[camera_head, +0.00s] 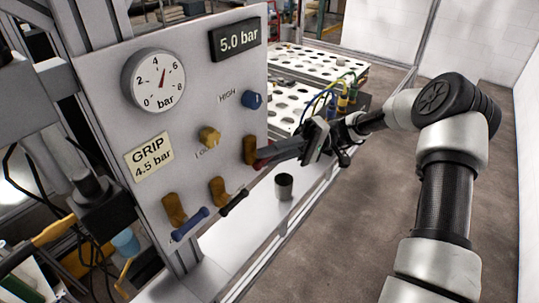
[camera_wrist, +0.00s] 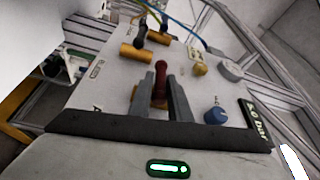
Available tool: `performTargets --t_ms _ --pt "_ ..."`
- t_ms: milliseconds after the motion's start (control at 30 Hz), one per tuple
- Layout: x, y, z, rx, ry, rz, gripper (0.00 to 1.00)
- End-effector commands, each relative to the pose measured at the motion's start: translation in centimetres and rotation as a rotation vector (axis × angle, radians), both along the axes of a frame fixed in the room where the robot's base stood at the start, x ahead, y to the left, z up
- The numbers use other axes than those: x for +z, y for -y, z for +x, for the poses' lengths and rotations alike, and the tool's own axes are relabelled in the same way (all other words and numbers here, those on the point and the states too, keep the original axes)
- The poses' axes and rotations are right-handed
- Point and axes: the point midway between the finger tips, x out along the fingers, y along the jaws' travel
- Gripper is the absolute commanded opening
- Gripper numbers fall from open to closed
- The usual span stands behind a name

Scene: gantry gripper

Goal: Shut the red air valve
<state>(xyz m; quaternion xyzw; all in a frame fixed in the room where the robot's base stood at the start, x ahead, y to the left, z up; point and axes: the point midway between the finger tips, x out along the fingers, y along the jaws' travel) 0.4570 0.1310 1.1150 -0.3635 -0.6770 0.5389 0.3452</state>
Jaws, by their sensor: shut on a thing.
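The red air valve has a brass body (camera_head: 249,151) at the right edge of a grey panel (camera_head: 108,128) in the head view. Its red handle (camera_wrist: 160,72) stands between my two grey fingers in the wrist view. My gripper (camera_head: 270,154) reaches in from the right and is shut on that handle. In the head view only a bit of red (camera_head: 263,161) shows beside the fingers. The fingers hide most of the handle, and its exact angle is hard to tell.
A blue-handled valve (camera_head: 188,223) and a black-handled valve (camera_head: 232,202) sit left of the red one. Above are a yellow knob (camera_head: 209,136), a blue knob (camera_head: 251,99), a gauge (camera_head: 153,81) and a "5.0 bar" display (camera_head: 235,39). A dark cup (camera_head: 284,187) stands below my gripper.

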Motion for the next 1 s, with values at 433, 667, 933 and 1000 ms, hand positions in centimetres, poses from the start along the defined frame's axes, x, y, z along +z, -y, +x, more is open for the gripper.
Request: performTargets --t_ms 433,667,933,1000 --pt "-0.14 0.02 -0.03 0.000 -0.013 0.007 0.00" --pt "-0.12 0.01 -0.03 0.000 -0.013 0.007 0.31" --pt "-0.07 -0.01 -0.03 0.001 -0.011 0.008 0.31" --pt "-0.09 -0.02 -0.02 0.001 -0.011 0.008 0.31"
